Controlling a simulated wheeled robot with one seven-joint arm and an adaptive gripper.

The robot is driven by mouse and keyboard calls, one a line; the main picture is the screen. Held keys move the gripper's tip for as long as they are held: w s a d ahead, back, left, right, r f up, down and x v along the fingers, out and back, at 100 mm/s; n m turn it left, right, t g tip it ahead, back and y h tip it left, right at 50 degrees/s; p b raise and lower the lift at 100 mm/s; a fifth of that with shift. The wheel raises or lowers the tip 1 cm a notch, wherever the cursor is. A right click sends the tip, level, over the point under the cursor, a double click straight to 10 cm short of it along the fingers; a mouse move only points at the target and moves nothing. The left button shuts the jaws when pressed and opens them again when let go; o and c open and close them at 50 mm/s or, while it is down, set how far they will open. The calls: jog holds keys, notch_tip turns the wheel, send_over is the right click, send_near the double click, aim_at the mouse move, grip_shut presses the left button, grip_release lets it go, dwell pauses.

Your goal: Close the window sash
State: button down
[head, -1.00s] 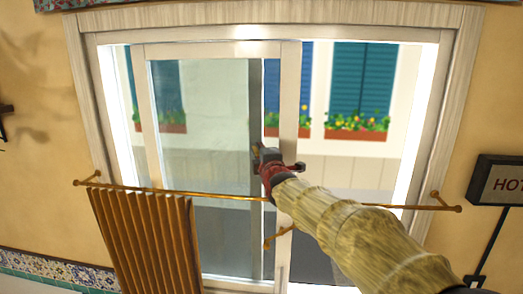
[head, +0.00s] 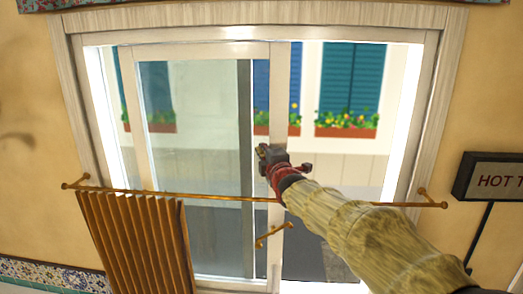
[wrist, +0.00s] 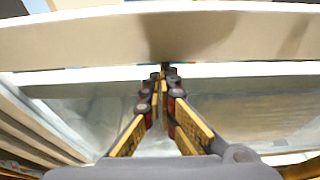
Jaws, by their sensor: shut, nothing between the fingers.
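The window sash (head: 279,105) is a white-framed glass pane in the left and middle part of the window. To its right the window stands open onto the street. A brass handle (head: 274,236) is on the sash's right stile, low down. My gripper (head: 263,153) is shut and empty at that stile, above the handle. In the wrist view its fingertips (wrist: 162,70) meet close against a pale bar, likely the stile; I cannot tell whether they touch. My arm hides part of the opening.
A brass rod (head: 220,198) runs across the front of the window, with a brown pleated curtain (head: 135,240) hanging at its left. My arm crosses over the rod. A "HOT" sign (head: 495,178) is on the right wall.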

jog(key=s+d+p, duration=0.3)
jog(key=d, duration=3.4)
jog(key=shift+p, duration=0.4)
jog(key=shift+w+a, duration=0.1)
jog(key=shift+a, duration=0.05)
